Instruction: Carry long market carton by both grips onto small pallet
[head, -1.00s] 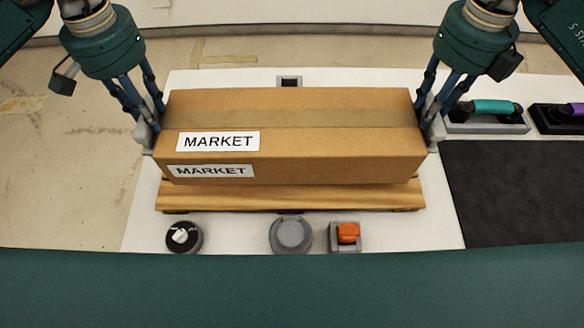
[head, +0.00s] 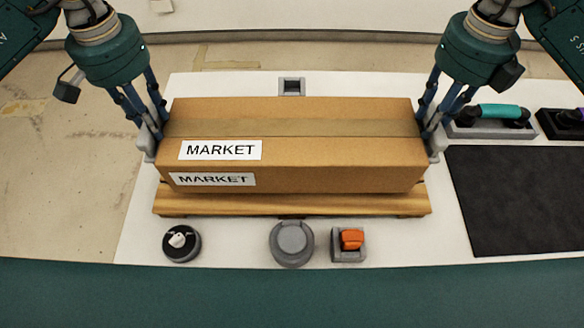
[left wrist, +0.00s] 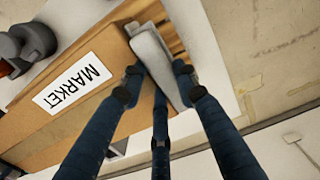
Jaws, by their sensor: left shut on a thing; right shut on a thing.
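The long brown market carton (head: 300,151) has two white MARKET labels and sits level over the small wooden pallet (head: 300,204). The pallet's front edge shows below the carton; whether the carton rests on it or hangs just above is hard to tell. My left gripper (head: 149,143) is shut on the grip at the carton's left end. My right gripper (head: 434,141) is shut on the grip at the right end. In the left wrist view the fingers (left wrist: 160,85) close around a grey grip piece at the carton (left wrist: 75,95) end, with pallet slats beside it.
A black round knob (head: 181,243), a grey round button (head: 291,243) and an orange switch (head: 350,241) line the front of the white table. A dark mat (head: 520,200) lies at right. A teal-handled phone (head: 490,114) stands behind it. A small grey socket (head: 291,86) is behind the carton.

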